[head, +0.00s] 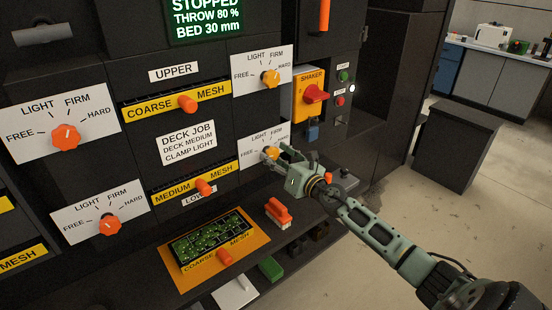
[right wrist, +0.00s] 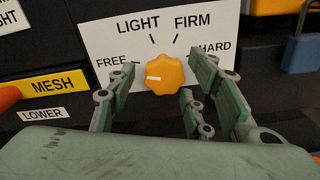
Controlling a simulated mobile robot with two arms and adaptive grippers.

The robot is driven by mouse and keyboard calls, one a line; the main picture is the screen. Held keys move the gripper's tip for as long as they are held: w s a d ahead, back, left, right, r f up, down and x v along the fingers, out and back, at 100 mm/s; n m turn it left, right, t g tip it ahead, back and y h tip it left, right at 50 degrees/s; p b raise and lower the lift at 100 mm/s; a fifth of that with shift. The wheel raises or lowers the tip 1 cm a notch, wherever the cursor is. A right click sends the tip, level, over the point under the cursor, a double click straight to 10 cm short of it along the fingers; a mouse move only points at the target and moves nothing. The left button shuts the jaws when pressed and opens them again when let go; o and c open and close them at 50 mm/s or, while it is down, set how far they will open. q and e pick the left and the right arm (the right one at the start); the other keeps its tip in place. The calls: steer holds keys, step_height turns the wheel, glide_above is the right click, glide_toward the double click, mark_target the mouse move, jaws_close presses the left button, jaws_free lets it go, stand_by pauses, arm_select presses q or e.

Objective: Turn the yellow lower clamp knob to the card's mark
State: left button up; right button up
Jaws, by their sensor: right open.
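The yellow lower clamp knob (right wrist: 168,80) sits on a white plate (right wrist: 110,45) reading FREE, LIGHT, FIRM and HARD. Its white pointer line points left, toward FREE. In the head view the knob (head: 268,153) is partly covered by my right gripper (head: 284,155). The job card (head: 187,143) reads DECK MEDIUM, CLAMP LIGHT. My left gripper is not in view.
The upper yellow knob (head: 270,77) is above. A shaker box with a red switch (head: 315,94) and a blue padlock (head: 312,133) are to the right. A mesh tray (head: 226,258) and a red-handled item (head: 278,212) are on the ledge below.

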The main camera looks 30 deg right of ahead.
steer(key=c, duration=1.1)
steer(key=shift+m, duration=0.3)
steer(key=m, duration=0.1)
steer(key=m+p, duration=0.1)
steer(key=m, duration=0.3)
steer(key=shift+r+p, duration=0.25)
steer(key=shift+p, duration=0.05)
steer(key=m, duration=0.2)
steer(key=m+p, duration=0.1)
steer(key=m, duration=0.3)
steer(key=shift+d+r+p, duration=0.15)
steer(key=shift+d+p, duration=0.1)
steer(key=shift+p, duration=0.1)
steer(key=shift+m, duration=0.3)
steer(key=o, duration=1)
steer(key=shift+o, duration=0.5)
